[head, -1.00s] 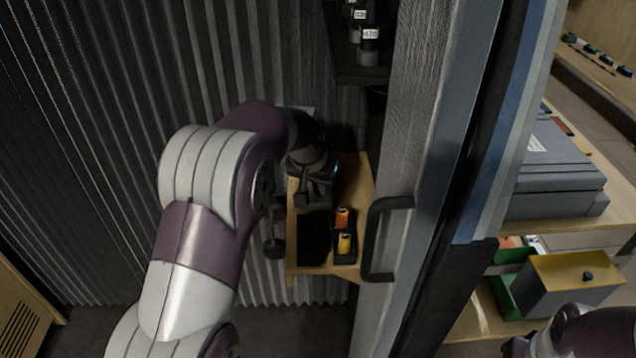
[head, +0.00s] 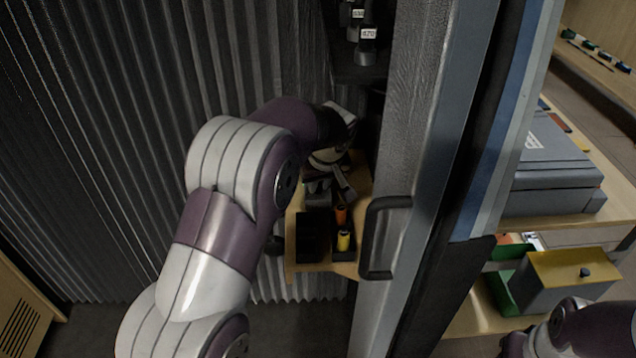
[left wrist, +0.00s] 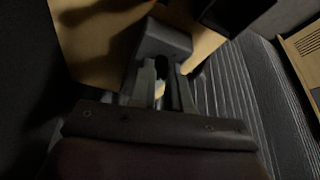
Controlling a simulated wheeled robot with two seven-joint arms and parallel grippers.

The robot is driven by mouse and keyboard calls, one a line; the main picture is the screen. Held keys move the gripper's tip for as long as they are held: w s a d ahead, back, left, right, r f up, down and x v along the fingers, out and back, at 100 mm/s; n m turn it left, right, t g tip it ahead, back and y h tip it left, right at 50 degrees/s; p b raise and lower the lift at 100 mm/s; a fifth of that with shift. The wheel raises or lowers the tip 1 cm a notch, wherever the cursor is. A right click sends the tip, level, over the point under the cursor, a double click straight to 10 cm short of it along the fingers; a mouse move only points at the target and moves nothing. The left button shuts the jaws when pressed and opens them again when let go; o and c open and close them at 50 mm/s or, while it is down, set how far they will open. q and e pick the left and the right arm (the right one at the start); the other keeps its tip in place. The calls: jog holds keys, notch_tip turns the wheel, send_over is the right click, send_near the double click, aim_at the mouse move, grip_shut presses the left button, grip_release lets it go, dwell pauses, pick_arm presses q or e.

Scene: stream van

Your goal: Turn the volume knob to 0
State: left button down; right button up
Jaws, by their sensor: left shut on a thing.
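My left gripper (head: 334,184) is over a small wooden shelf (head: 300,267) against the corrugated wall. In the left wrist view, its fingers (left wrist: 165,85) are shut on a dark grey block-like thing (left wrist: 163,38). This thing also shows in the head view (head: 317,193), partly behind the gripper. I cannot make out a volume knob, its markings or its setting; the gripper and dark shadow hide that part. Part of my right arm shows at the lower right of the head view, and the state of its gripper is unclear.
A black holder with an orange cylinder (head: 341,215) and a yellow cylinder (head: 343,241) stands at the shelf's front. A door with a black handle (head: 369,240) is close on the right. Labelled black cylinders (head: 366,45) stand above. A grey case (head: 555,180) lies farther right.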

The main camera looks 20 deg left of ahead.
pick_arm(q)
jog(key=shift+n, duration=0.6)
jog(key=shift+g, duration=0.3)
jog(key=c, duration=1.1)
grip_release()
